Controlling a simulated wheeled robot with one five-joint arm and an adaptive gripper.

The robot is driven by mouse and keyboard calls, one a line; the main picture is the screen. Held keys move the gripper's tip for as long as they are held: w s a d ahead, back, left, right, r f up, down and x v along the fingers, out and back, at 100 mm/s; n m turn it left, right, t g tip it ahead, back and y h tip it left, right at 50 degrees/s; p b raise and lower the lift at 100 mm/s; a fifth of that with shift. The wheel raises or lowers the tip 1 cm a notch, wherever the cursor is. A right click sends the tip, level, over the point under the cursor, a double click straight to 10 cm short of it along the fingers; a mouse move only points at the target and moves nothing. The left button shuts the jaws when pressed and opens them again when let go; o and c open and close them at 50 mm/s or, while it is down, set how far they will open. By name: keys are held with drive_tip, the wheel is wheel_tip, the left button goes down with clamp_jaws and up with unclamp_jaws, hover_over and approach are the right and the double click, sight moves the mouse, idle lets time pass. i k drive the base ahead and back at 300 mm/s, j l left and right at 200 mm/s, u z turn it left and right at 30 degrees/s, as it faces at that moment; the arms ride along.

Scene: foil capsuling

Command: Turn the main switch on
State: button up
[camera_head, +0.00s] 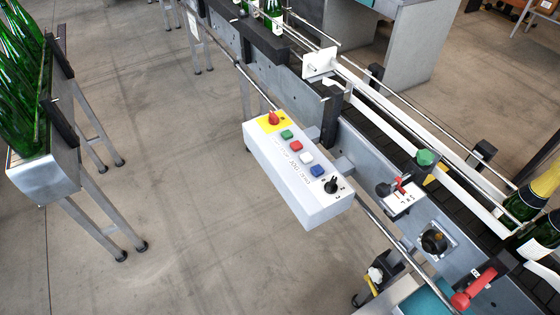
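A white control box (300,195) is mounted beside the conveyor in the middle of the view. Further down, a black rotary knob (434,241) sits on a grey square panel. I cannot tell from the labels which one is the main switch, or its setting. My gripper is not in view.
The conveyor (385,133) with rails runs diagonally to the right, with dark bottles (527,200) at the right edge. A red handle (474,288) projects at lower right. A green domed button (425,158) is nearby. A bottle rack (42,178) stands left; floor between is clear.

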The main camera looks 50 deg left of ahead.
sight(274, 120)
drive_tip(key=u, duration=1.85)
drive_tip(key=i+j+u, duration=0.2)
drive_tip(key=j, duration=0.2)
drive_tip(key=j+u, duration=0.15)
drive_tip(key=j, duration=0.25)
drive_tip(key=i+j+u, duration=0.2)
drive_tip(key=j, duration=0.15)
drive_tip(key=i+u, duration=0.45)
drive_tip(key=i+l+u, duration=0.2)
drive_tip(key=i+u, duration=0.2)
drive_tip(key=i, duration=0.2)
drive_tip(key=i+l+u, duration=0.15)
drive_tip(key=l, duration=0.2)
drive_tip(key=l+u, duration=0.15)
drive_tip(key=l, duration=0.15)
drive_tip(key=i+l+u, duration=0.15)
drive_tip(key=l, duration=0.2)
